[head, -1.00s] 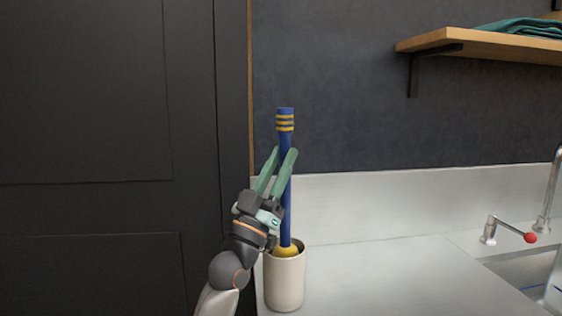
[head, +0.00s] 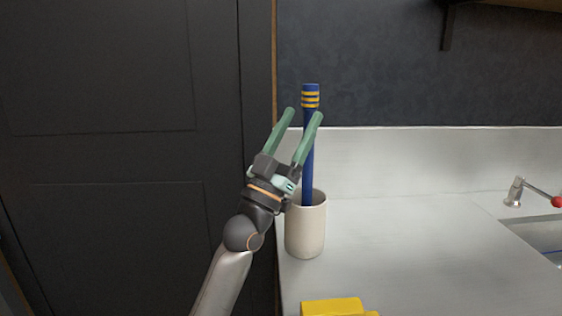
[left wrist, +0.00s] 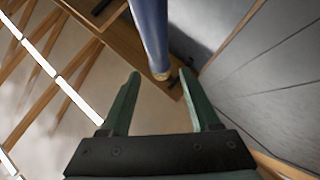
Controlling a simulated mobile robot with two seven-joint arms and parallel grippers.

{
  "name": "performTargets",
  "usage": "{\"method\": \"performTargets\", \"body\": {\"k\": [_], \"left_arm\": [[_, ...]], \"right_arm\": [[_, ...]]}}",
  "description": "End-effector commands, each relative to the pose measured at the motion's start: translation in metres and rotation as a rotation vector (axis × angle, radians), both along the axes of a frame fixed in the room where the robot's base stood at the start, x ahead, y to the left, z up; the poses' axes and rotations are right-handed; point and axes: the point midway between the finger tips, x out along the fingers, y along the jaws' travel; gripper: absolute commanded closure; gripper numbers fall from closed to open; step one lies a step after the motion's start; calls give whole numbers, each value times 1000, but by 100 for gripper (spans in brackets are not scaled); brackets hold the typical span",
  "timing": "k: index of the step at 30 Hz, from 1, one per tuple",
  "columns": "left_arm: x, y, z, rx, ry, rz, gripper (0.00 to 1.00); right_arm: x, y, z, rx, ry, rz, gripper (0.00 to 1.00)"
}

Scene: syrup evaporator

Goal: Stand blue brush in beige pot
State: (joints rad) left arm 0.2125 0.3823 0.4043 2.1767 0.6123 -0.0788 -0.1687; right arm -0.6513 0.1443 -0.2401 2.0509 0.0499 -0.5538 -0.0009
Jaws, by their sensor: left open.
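The blue brush (head: 309,150), with yellow bands near its top, stands nearly upright in the beige pot (head: 305,232). Its lower end is hidden inside the pot. The pot stands on the counter close to its left edge. My left gripper (head: 304,113) is open, its two green fingers apart beside the brush handle, up and to the left of the pot. In the left wrist view the blue handle (left wrist: 151,32) lies beyond the open fingertips (left wrist: 163,83), with nothing between the fingers. My right gripper is not in view.
The pale counter (head: 410,260) is clear to the right of the pot. A yellow object (head: 335,306) lies at the counter's front. A tap with a red knob (head: 530,191) and a sink are at the right. A dark door (head: 110,130) fills the left.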

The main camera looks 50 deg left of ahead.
Motion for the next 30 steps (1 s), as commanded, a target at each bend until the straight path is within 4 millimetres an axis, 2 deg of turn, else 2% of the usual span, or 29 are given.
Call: {"method": "performTargets", "body": {"k": [1, 3, 13, 21, 30], "left_arm": [[-6, -1, -12, 0, 6, 1, 37], [-15, -2, -22, 0, 6, -1, 37], [-50, -6, -59, 0, 3, 1, 37], [-61, -7, -69, 0, 1, 0, 37], [-62, -7, -69, -1, 0, 1, 37]], "right_arm": [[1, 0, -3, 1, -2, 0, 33], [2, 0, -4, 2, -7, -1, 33], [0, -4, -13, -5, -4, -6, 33], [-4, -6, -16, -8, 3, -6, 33], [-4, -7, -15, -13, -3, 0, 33]]}}
